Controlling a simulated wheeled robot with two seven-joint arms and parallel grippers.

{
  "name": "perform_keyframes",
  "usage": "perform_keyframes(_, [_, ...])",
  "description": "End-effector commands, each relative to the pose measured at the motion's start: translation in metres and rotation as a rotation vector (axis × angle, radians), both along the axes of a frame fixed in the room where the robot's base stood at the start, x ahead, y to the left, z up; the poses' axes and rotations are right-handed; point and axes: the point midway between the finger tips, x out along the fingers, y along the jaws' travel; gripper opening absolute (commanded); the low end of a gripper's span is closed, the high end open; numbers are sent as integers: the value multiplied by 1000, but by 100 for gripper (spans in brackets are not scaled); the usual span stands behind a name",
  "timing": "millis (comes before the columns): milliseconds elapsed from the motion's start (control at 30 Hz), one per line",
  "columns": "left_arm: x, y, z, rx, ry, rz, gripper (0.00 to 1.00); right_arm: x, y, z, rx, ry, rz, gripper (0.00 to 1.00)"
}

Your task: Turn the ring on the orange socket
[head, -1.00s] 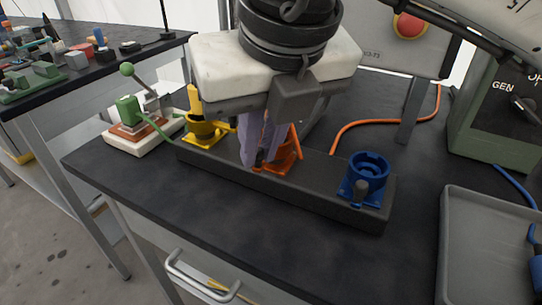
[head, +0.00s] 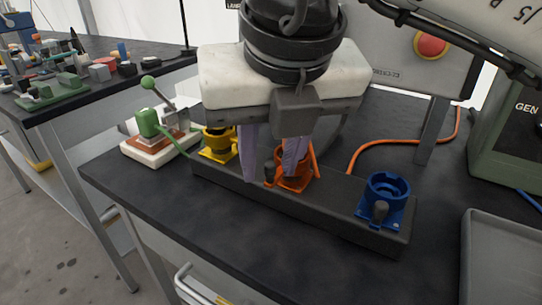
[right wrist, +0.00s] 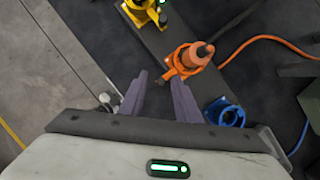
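The orange socket (head: 296,184) sits in the middle of a dark bar on the table, between two other sockets. An orange plug (right wrist: 197,52) stands in it, and the ring's short lug (head: 269,173) sticks out at its front left. My right gripper (head: 271,178) is over the socket with its purple fingers apart and empty. In the head view the lug shows between the fingertips. In the right wrist view my right gripper (right wrist: 158,77) points at the socket's near side, the lug close to the right fingertip. Contact cannot be told. The left gripper is out of view.
The yellow socket (head: 219,153) is to the left, partly hidden by my gripper; the blue socket (head: 386,192) is to the right and empty. A green plug (head: 148,122) is on a lever fixture at the left. A grey tray (head: 474,255) is at the right. The front of the table is clear.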

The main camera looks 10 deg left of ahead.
Motion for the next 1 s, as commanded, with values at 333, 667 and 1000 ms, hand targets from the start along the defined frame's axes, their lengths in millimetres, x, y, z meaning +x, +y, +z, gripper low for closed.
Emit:
perform_keyframes(333, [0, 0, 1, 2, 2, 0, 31, -3, -2, 10, -1, -3, -1, 30])
perform_keyframes(667, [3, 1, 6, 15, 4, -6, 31, -24, -12, 69, 0, -4, -1, 30])
perform_keyframes(1000, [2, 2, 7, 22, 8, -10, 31, -35, -18, 95, -1, 0, 0, 30])
